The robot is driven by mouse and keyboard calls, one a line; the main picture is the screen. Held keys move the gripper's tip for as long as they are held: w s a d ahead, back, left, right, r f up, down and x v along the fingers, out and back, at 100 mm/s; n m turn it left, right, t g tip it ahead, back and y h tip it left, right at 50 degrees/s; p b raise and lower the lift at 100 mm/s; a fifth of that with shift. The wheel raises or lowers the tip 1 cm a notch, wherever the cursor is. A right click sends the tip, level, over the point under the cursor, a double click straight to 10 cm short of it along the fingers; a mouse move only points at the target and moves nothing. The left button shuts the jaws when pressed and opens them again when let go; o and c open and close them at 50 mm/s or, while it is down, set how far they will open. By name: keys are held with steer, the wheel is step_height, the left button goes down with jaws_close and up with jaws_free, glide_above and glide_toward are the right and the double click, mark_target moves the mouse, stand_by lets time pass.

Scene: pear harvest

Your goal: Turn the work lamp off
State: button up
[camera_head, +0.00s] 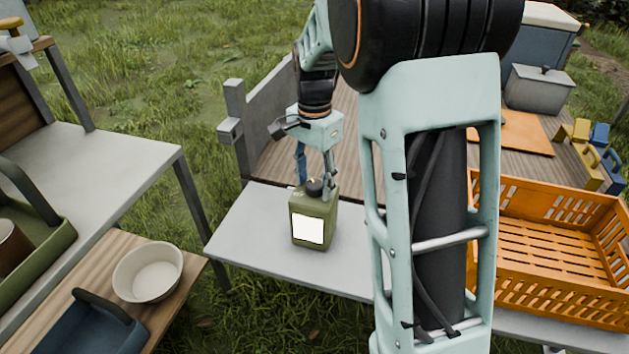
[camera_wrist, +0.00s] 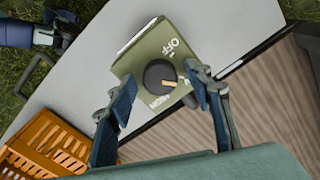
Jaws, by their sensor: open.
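The work lamp (camera_head: 314,232) is an olive green box standing upright on a grey table, its front panel bright white. On its top is a dark round knob (camera_wrist: 157,73) with a tan pointer mark towards the right of the wrist view. "OFF" is printed above the knob in that view, and another label, apparently "HIGH", lies below it. My gripper (camera_wrist: 162,76) is open, pointing down over the lamp top, with one blue-grey finger on each side of the knob. I cannot tell whether they touch it. In the head view my gripper (camera_head: 315,178) partly hides the knob.
An orange crate (camera_head: 560,309) stands at the right on the grey table (camera_head: 250,245). A white bowl (camera_head: 148,272) and a blue container (camera_head: 92,330) sit on a wooden surface at lower left. A wooden deck lies behind the lamp. Bare tabletop surrounds the lamp's left side.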

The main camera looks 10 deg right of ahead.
steer(key=c, duration=1.2)
steer(key=shift+o, duration=0.2)
steer(key=shift+r+n, duration=0.1)
steer(key=shift+n, duration=0.2)
steer(key=n+p, duration=0.2)
steer(key=shift+r+n, duration=0.1)
steer(key=shift+n, duration=0.3)
steer(key=n+p, duration=0.2)
steer(key=n, duration=0.1)
steer(key=shift+n, duration=0.4)
steer(key=n+p, duration=0.1)
steer(key=n, duration=0.2)
steer(key=shift+n+p, duration=0.75)
steer(key=shift+n, duration=1.15)
